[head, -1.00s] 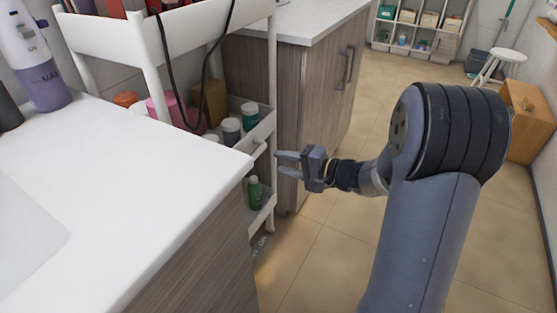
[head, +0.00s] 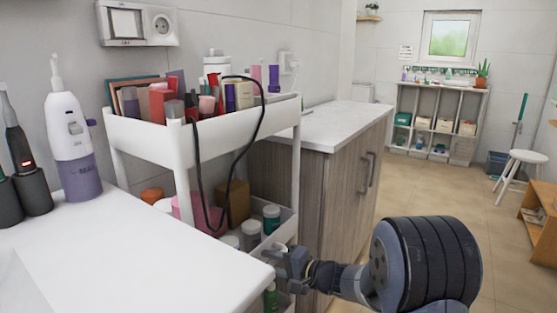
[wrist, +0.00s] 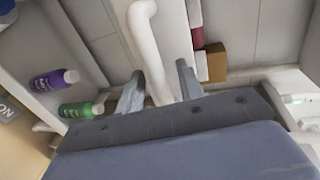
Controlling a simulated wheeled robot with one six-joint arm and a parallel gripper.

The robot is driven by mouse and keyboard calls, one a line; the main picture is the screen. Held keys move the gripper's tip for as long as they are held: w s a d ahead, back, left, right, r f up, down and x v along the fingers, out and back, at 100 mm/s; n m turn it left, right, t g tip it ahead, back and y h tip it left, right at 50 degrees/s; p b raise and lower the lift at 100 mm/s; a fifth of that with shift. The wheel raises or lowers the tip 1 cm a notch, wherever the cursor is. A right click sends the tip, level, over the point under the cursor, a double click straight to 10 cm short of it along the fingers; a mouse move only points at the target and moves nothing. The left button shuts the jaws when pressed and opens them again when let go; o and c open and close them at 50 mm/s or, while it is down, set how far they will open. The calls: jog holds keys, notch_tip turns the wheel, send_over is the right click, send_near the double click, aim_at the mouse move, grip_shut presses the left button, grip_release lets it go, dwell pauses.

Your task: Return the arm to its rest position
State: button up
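My gripper (head: 284,258) is at the right side of the white cart (head: 150,140), near the cart's lower tier. In the wrist view my gripper (wrist: 160,90) shows two grey fingers standing apart, with a white curved bar (wrist: 150,45) of the cart showing between them. I cannot tell whether the bar is within the fingers' reach or behind them. Nothing is clamped in the fingers. My arm comes in from the lower right of the head view.
A white counter (head: 110,255) is at the left, and a wood-fronted cabinet (head: 340,190) stands behind the cart. A black cable (head: 228,175) hangs from the cart's top tier. A green bottle (wrist: 82,109) and a purple bottle (wrist: 55,79) are near my gripper. Open floor (head: 430,185) lies right.

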jog(key=shift+w+a, duration=0.15)
jog(key=shift+a, duration=0.1)
jog(key=shift+s+d, duration=0.2)
jog(key=shift+d, duration=0.1)
jog(key=p+v, duration=0.3)
jog(key=v, duration=0.8)
jog(key=b+x, duration=0.3)
jog(key=x, duration=0.9)
jog(key=shift+f, duration=0.1)
jog(key=f+p+v, duration=0.1)
jog(key=p+v, duration=0.2)
jog(key=v, duration=0.7)
jog(key=f+p+v, duration=0.1)
jog(key=p+v, duration=0.3)
jog(key=v, duration=0.6)
jog(key=f+p+v, duration=0.1)
jog(key=p+v, duration=0.3)
jog(key=v, duration=0.7)
jog(key=shift+s+d+f, duration=0.2)
jog(key=shift+d+f, duration=0.15)
jog(key=shift+d, duration=0.1)
